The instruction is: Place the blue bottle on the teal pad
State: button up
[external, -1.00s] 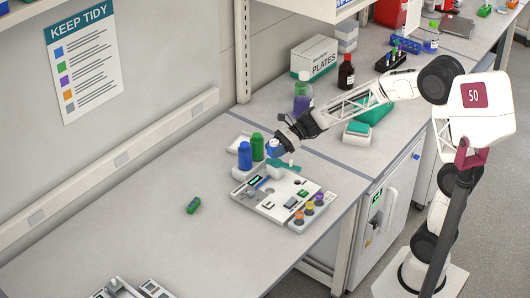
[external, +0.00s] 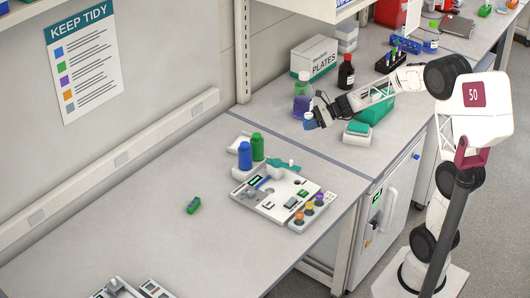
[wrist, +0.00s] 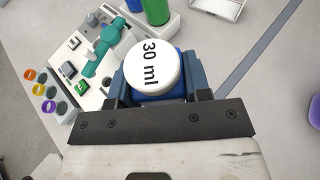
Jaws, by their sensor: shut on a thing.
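My gripper (external: 312,124) is shut on a blue bottle with a white cap (wrist: 153,68) marked "30 ml". In the wrist view, blue shows below the cap between the fingers; most of the bottle is hidden. In the external view the held blue bottle (external: 309,118) is small and partly covered by the gripper, over the bench near the purple bottle. A low white block with a teal top (external: 357,128), which looks like the teal pad, stands just right of my gripper, apart from the held bottle.
A blue bottle (external: 245,155) and a green bottle (external: 258,147) stand in a white holder. A white instrument board (external: 268,200) has a teal lever-like part (external: 285,165). A purple bottle (external: 302,103), a dark bottle (external: 346,72) and a teal box (external: 377,108) stand nearby.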

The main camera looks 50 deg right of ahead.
jog(key=s+d+m+t+h, duration=0.2)
jog(key=s+d, duration=0.2)
jog(key=d, duration=1)
jog(key=m+t+h, duration=0.1)
jog(key=m+h, duration=0.2)
send_over(359, 125)
jog(key=shift+s+a+f, duration=0.1)
jog(key=shift+f, duration=0.2)
jog(key=shift+f, duration=0.15)
jog(key=shift+f, duration=1.85)
jog(key=shift+f, duration=2.05)
jog(key=shift+f, duration=0.1)
